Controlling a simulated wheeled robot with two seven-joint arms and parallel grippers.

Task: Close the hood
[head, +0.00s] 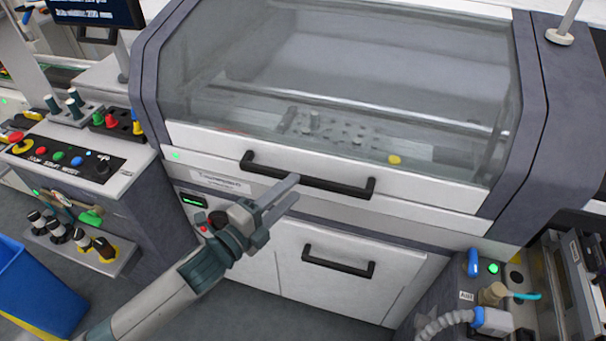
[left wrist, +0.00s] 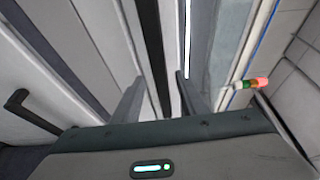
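The hood (head: 330,85) is a large clear window in a white frame on a grey machine. It looks lowered, with its bottom edge close above the white front panel; I cannot tell whether a small gap is left. A long black handle (head: 335,185) runs along its front edge. My left gripper (head: 294,187) is at the handle's middle, with its fingers apart. In the left wrist view, a black bar (left wrist: 152,45), seemingly this handle, shows between the spread fingers (left wrist: 158,82); contact cannot be told. My right gripper is not in view.
A drawer handle (head: 338,262) sits below. A control console (head: 75,155) with buttons stands at left, with a blue bin (head: 38,290) in front of it. A grey unit with a hose (head: 450,322) is at lower right. A small coloured light (left wrist: 250,84) shows in the wrist view.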

